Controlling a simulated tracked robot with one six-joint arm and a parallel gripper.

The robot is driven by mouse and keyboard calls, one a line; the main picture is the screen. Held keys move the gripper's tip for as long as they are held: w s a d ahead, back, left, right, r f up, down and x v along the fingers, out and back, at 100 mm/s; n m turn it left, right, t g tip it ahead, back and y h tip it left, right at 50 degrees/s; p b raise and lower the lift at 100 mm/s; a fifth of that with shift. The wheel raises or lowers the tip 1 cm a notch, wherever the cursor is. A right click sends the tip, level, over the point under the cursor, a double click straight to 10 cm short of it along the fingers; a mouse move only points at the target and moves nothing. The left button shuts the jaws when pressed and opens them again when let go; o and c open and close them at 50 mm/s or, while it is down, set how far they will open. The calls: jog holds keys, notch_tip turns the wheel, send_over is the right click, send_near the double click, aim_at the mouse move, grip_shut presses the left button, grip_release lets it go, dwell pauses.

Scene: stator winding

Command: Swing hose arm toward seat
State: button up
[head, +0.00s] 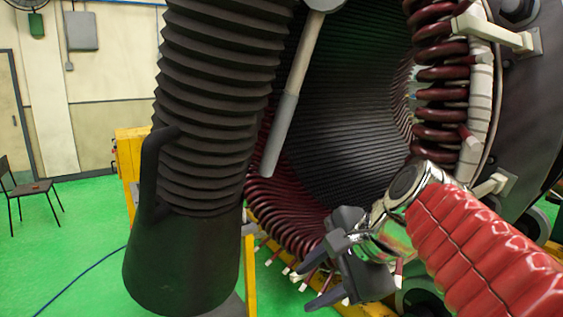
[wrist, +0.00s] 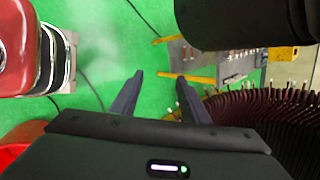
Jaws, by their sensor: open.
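The hose arm is a thick black ribbed hose (head: 215,100) ending in a smooth wide black nozzle with a side handle (head: 155,165). It hangs large in the left middle of the head view. In the wrist view a black cylinder, probably the nozzle (wrist: 235,22), shows at the top right. My gripper (head: 292,284) is open and empty, right of the nozzle and apart from it, fingers pointing left. Its two fingers also show in the wrist view (wrist: 160,76) with green floor between them. A dark chair (head: 30,190) stands far left; I cannot tell whether it is the seat.
The large stator (head: 350,110) with dark red coils fills the right side, close behind my gripper. A grey rod (head: 285,130) hangs before its bore. Yellow framework (head: 130,155) stands behind the hose. A cable (head: 80,275) crosses the open green floor at left.

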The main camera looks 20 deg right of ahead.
jog(key=w+d+r+m+t+y, duration=0.2)
jog(key=w+d+r+m, duration=0.15)
jog(key=r+m, duration=0.35)
jog(key=m+t+y, duration=0.2)
jog(key=t+y, duration=0.2)
jog(key=y, duration=0.3)
send_near(286, 133)
jog(key=v, duration=0.5)
jog(key=shift+s, duration=0.1)
jog(key=shift+a, duration=0.1)
jog(key=shift+x, duration=6.9)
jog(key=shift+c, duration=0.3)
grip_shut()
